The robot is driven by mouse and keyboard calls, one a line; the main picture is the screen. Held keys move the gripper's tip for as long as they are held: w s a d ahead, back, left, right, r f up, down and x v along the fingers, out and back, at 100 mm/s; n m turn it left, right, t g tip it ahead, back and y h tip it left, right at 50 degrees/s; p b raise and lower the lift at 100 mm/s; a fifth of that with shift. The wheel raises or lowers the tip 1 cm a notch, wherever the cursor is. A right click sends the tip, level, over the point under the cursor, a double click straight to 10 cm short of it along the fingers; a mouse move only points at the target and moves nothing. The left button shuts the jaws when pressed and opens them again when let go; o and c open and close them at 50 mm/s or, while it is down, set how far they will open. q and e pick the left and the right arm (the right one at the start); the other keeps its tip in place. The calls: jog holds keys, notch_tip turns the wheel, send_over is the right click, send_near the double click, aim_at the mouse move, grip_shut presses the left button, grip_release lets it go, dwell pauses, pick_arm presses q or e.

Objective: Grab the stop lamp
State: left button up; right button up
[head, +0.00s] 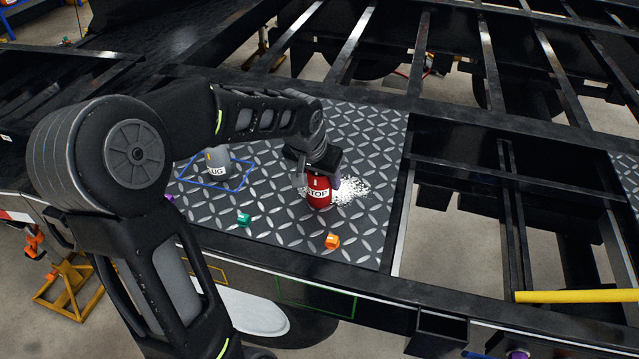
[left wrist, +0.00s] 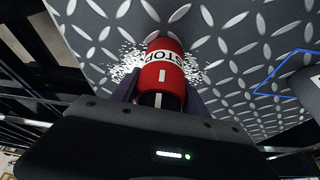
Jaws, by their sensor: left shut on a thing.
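The stop lamp (head: 319,194) is a red cylinder with a white band reading STOP. It stands on the diamond-plate deck (head: 290,228), beside a patch of white speckles. My left gripper (head: 322,172) reaches it from above and is shut on its upper part. In the left wrist view the lamp (left wrist: 163,72) sits between the two dark fingers (left wrist: 160,92). I cannot tell whether its base still touches the deck. My right gripper is not in view.
A grey lug-marked cylinder (head: 217,161) stands inside a blue outline at the left. Open frame gaps lie to the right, with a yellow bar (head: 575,296).

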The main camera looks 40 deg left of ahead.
pick_arm(q)
notch_tip(320, 180, up, 10)
jog(key=shift+r+b, duration=0.1)
jog(key=shift+b, duration=0.2)
dwell(0.3)
dwell(0.5)
